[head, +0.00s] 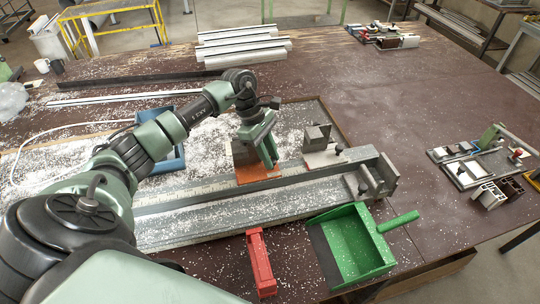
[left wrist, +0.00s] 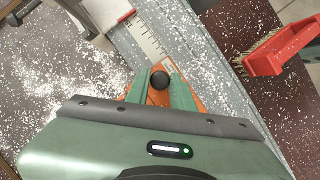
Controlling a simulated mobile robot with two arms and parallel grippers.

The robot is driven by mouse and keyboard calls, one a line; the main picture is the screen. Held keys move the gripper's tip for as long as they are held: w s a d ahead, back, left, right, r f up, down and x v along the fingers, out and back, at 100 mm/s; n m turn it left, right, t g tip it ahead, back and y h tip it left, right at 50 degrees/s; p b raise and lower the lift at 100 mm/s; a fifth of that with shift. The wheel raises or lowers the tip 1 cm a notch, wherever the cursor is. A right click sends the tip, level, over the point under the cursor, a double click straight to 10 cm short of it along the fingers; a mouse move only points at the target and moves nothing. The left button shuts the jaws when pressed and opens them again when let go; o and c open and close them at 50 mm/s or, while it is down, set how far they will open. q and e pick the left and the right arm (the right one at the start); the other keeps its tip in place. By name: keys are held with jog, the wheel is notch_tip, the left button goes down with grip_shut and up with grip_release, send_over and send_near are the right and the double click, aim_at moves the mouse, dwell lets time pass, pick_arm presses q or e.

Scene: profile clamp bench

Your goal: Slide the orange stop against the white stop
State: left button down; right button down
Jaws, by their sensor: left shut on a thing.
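The orange stop (head: 262,177) sits on the long grey rail (head: 215,204), its dark block standing on an orange base. The white stop (head: 326,159), with a grey block on a pale base, stands farther right on the same rail. A clear gap lies between the two stops. My left gripper (head: 268,152) reaches down on the orange stop and is shut on it, covering part of it. In the left wrist view the orange stop (left wrist: 207,106) shows around the green fingers (left wrist: 158,90), with a black knob between them.
A metal end clamp (head: 385,178) closes the rail's right end. A green dustpan (head: 352,245) and a red brush (head: 259,262) lie in front of the rail. A blue tray (head: 170,163) stands behind my left arm. White chips litter the bench and rail.

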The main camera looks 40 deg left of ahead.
dwell(0.8)
pick_arm(q)
jog(key=shift+w, duration=0.1)
jog(key=w+d+b, duration=0.2)
jog(key=w+b, duration=0.1)
jog(key=w+d+b, duration=0.3)
jog(key=shift+d, duration=0.2)
jog(key=shift+w, duration=0.15)
jog(key=shift+r, duration=0.1)
jog(key=c, duration=1.2)
grip_release()
jog(key=shift+c, duration=0.2)
